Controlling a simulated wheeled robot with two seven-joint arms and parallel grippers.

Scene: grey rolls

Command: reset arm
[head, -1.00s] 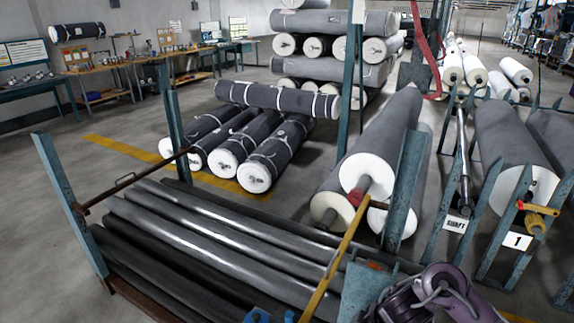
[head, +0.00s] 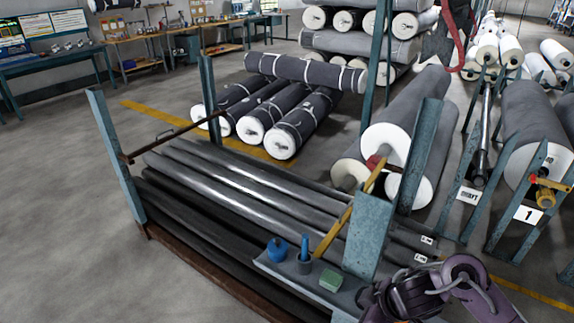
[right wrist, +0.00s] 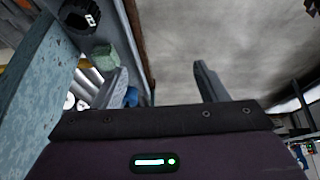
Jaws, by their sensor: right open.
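My right arm (head: 430,290), purple and dark grey, shows at the bottom right of the head view, beside the small grey shelf on the rack's corner post. Its gripper cannot be made out there. In the right wrist view my right gripper (right wrist: 160,88) has its two grey fingers apart, with nothing held between them. My left arm and gripper are not in the head view.
A rack of dark rolls (head: 240,190) fills the middle. A blue-grey post (head: 368,232) stands near my arm. Open floor lies left.

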